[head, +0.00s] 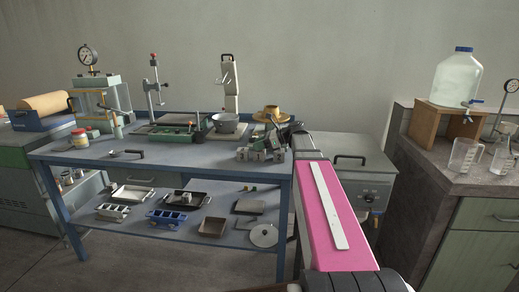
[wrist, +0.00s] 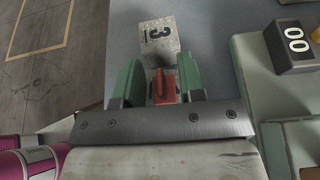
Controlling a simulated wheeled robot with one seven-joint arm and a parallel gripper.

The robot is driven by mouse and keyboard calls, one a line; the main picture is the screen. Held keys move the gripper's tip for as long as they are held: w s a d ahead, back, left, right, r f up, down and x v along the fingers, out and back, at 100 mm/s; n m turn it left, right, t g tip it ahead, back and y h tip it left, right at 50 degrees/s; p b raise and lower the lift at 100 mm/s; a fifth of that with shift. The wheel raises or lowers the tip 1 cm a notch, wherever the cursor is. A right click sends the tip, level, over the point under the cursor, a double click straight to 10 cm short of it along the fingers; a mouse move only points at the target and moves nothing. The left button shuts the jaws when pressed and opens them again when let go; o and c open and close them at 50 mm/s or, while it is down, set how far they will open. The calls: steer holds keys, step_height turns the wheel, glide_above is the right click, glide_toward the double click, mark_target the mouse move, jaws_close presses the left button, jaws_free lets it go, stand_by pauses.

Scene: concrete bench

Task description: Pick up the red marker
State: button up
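A small red piece, which looks like the red marker (wrist: 165,88), shows between the two green fingers of my gripper (wrist: 160,82) in the wrist view. The fingers stand apart on either side of it, with a narrow gap at the left; contact at the right is unclear. Its lower end is hidden by the gripper's dark bar. In the head view my gripper (head: 284,137) is over the right end of the blue bench, by the grey cubes, and I cannot make out the marker there.
A black numbered block (wrist: 290,46) sits on a grey-green body at the right. Several grey cubes (head: 243,154) stand near the blue bench's (head: 200,155) right edge. Open floor (wrist: 50,60) lies left.

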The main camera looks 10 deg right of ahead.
steer(key=shift+a, duration=0.1)
steer(key=c, duration=0.6)
steer(key=shift+c, duration=0.2)
